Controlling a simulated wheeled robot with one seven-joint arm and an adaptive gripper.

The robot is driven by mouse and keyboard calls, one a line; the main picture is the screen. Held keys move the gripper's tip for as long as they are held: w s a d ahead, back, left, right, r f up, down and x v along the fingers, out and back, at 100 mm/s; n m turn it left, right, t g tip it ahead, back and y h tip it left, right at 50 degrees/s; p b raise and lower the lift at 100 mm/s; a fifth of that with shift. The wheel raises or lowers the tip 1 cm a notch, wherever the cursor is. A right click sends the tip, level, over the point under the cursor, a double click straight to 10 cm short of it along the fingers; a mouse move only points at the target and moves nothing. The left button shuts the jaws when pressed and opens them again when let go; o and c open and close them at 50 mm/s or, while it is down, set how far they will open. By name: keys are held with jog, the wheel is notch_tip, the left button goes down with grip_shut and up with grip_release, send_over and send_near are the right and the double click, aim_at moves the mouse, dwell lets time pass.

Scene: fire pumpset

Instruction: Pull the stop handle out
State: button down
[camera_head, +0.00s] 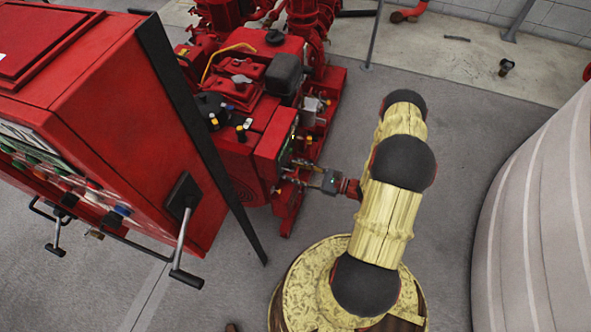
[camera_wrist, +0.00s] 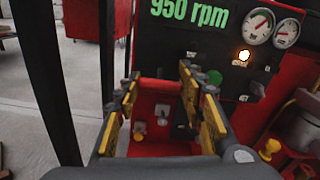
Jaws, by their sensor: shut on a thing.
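My gripper (camera_head: 300,170) reaches from the right to the front of the red engine's control box (camera_head: 273,143). In the wrist view its two yellow-padded fingers (camera_wrist: 160,88) point at a dark panel with a green "950 rpm" readout (camera_wrist: 188,8). The fingers stand some way apart and are shut on a part at the panel, taken to be the stop handle; its outline is hard to make out. In the head view the fingertips and the held part are too small to tell apart.
Two round gauges (camera_wrist: 272,28) and a lit button (camera_wrist: 244,56) are at the panel's upper right. A green button (camera_wrist: 214,77) is near the right finger. A large red cabinet (camera_head: 130,110) with a lever handle (camera_head: 183,240) stands at the left. Grey floor (camera_head: 345,120) is open behind my arm.

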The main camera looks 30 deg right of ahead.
jog(key=c, duration=1.1)
grip_release()
jog(key=shift+c, duration=0.2)
jog(key=shift+s+d, duration=0.1)
jog(key=shift+d, duration=0.05)
jog(key=v, duration=1.2)
